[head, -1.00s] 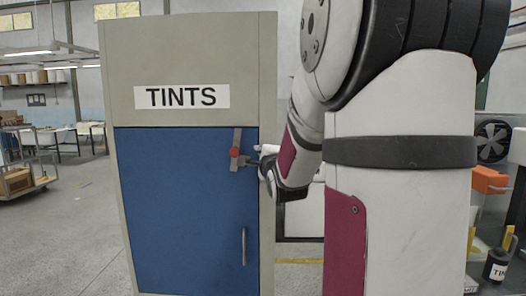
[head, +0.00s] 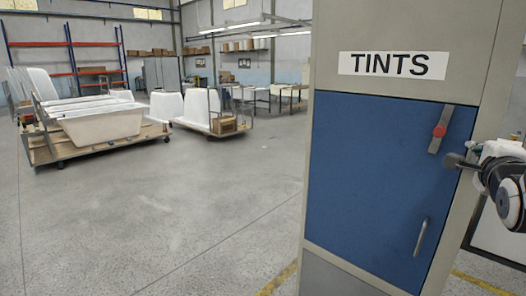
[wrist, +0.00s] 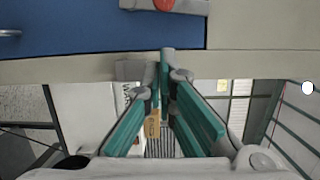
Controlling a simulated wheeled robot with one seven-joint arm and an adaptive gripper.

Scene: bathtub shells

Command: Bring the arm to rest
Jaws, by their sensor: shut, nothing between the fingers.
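My gripper (head: 473,158) is at the right edge of the head view, beside the right edge of the tints cabinet (head: 400,30). In the wrist view its teal fingers (wrist: 166,62) meet at the tips with nothing held between them. The cabinet's blue door (head: 385,180) looks closed. A grey latch bar with a red knob (head: 439,131) lies at the door's upper right, close to my gripper. The knob also shows at the top of the wrist view (wrist: 164,4). I cannot tell whether the gripper touches the latch or cabinet.
The door's pull handle (head: 421,237) is low on the right. Carts with white tub shells (head: 100,125) stand on the left, with tables (head: 270,95) and red-blue racking (head: 68,58) behind. The grey floor (head: 190,210) left of the cabinet is clear.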

